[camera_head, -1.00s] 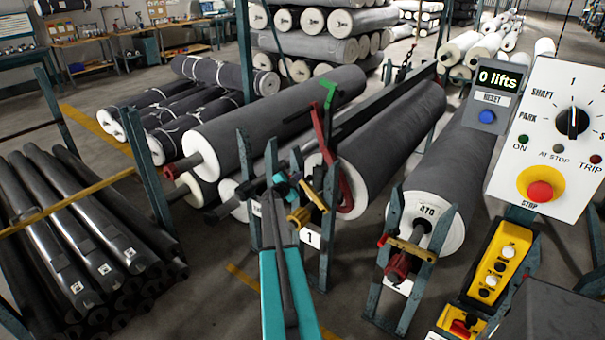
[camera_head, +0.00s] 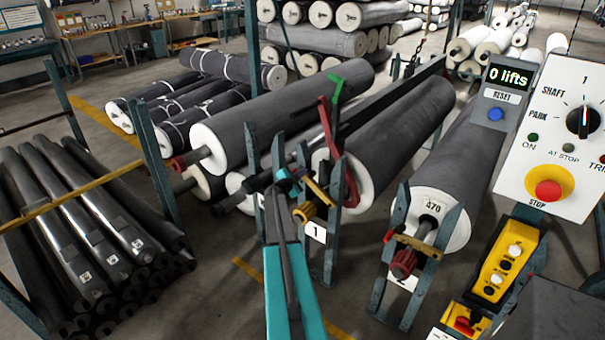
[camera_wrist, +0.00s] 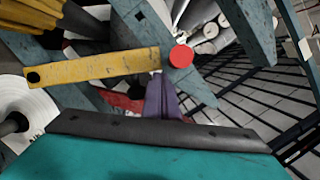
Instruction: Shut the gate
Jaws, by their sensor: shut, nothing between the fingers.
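A flat yellow bar (camera_head: 317,194), which looks like the gate, slants at the stand marked 1. In the wrist view the yellow bar (camera_wrist: 92,70) runs across the left half, with a dark hole at its left end. Its right end comes close to a round red cap (camera_wrist: 181,57) on a blue-grey post. My gripper (camera_head: 293,178) is at this stand, close to the bar, and small in the head view. In the wrist view its purple fingers (camera_wrist: 163,98) are shut and empty, just below the bar's right end. I cannot tell whether they touch it.
A second stand with a yellow bar (camera_head: 418,246) across it holds the 470 roll (camera_head: 445,190) to the right. A control panel (camera_head: 562,145) and yellow button box (camera_head: 506,262) stand at the right. Dark rolls (camera_head: 85,235) lie at the left. Some floor is clear in front.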

